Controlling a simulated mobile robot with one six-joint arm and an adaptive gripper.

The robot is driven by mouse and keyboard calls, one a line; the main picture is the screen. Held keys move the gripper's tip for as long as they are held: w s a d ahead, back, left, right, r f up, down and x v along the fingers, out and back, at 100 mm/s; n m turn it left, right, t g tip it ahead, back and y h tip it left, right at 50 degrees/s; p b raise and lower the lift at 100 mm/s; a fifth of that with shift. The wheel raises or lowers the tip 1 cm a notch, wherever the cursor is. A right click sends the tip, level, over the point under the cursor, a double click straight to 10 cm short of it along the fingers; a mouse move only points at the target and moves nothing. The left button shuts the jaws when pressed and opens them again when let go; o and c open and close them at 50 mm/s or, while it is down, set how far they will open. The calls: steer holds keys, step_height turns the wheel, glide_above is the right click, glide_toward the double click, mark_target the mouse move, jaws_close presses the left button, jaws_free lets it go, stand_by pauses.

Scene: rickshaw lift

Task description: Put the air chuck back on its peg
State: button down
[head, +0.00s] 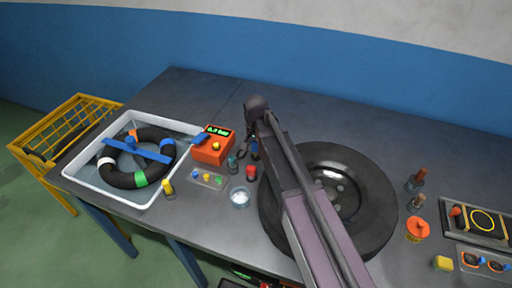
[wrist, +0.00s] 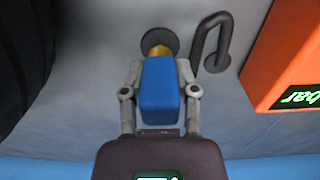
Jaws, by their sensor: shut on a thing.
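The air chuck, a blue block with a brass-coloured tip (wrist: 160,85), is between the fingers of my gripper (wrist: 160,90) in the wrist view. The gripper is shut on it. A dark round disc (wrist: 145,40) shows just beyond the brass tip; I cannot tell whether they touch. A dark bent hook-like piece (wrist: 210,42) stands beside the tip; I cannot tell whether it is the peg. In the head view my gripper is mostly hidden behind my arm, just right of the orange pressure box (head: 208,152).
The orange box (wrist: 288,60) is close beside the chuck. A white tub (head: 82,172) holds a black tube with a blue bar. A wheel (head: 375,205) lies right of my arm. A red-capped bottle (head: 251,172) and clear cup (head: 240,198) stand in front of the box.

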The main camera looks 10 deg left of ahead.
steer(key=shift+f+b, duration=0.7)
steer(key=shift+f, duration=0.1)
stand_by(0.7)
steer(key=shift+c, duration=1.5)
jaws_free()
steer(key=shift+o, duration=1.2)
steer(key=shift+r, duration=0.1)
steer(key=shift+r+p, duration=3.45)
steer(key=shift+p, duration=0.05)
steer(key=shift+r, duration=0.1)
